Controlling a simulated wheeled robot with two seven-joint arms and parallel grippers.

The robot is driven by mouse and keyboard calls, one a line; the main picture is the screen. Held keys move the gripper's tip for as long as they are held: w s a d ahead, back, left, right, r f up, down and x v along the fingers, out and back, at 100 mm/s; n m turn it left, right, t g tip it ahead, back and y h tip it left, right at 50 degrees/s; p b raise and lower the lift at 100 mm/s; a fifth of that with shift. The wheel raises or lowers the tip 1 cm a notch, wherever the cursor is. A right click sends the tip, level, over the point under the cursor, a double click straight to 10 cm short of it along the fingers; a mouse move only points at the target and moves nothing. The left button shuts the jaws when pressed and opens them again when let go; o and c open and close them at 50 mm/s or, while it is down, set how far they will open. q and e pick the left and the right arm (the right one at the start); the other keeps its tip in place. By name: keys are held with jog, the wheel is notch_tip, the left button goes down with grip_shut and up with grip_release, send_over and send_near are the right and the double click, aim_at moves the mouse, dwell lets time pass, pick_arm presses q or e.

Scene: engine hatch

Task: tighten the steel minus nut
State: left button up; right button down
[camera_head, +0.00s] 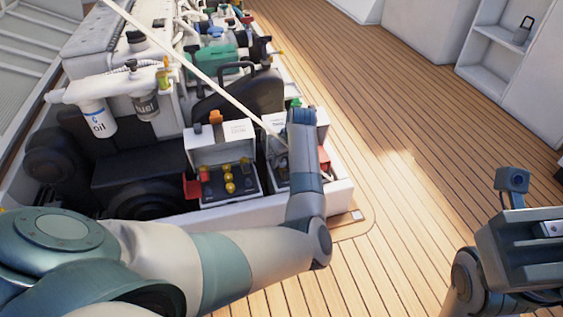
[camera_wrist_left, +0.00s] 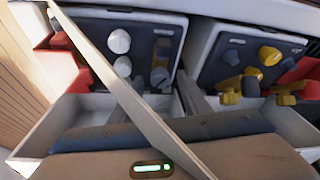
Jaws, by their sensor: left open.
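Two open boxes stand side by side at the front corner of the engine bay. One box (camera_head: 230,188) carries yellow nuts, which also show at the right in the left wrist view (camera_wrist_left: 252,80). The other box (camera_wrist_left: 95,28) carries pale steel nuts (camera_wrist_left: 120,41) and dark blue fittings; I cannot tell which steel nut is the minus one. My left gripper (camera_head: 287,165) is open over this second box; its hand and forearm hide much of it in the head view. I see nothing held. My right gripper (camera_head: 520,235) is at the lower right, away from the boxes, its jaws unclear.
A long pale rod (camera_head: 195,72) slants across the bay and passes close before the left wrist camera. White oil (camera_head: 98,118) and dark fuel (camera_head: 145,104) filters hang at the left. The wooden floor (camera_head: 410,160) to the right is clear. Shelves (camera_head: 505,45) stand at the back right.

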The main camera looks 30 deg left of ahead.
pick_arm(q)
jog(key=shift+f, duration=0.1)
dwell(0.3)
jog(key=c, duration=1.1)
jog(key=shift+o, duration=0.2)
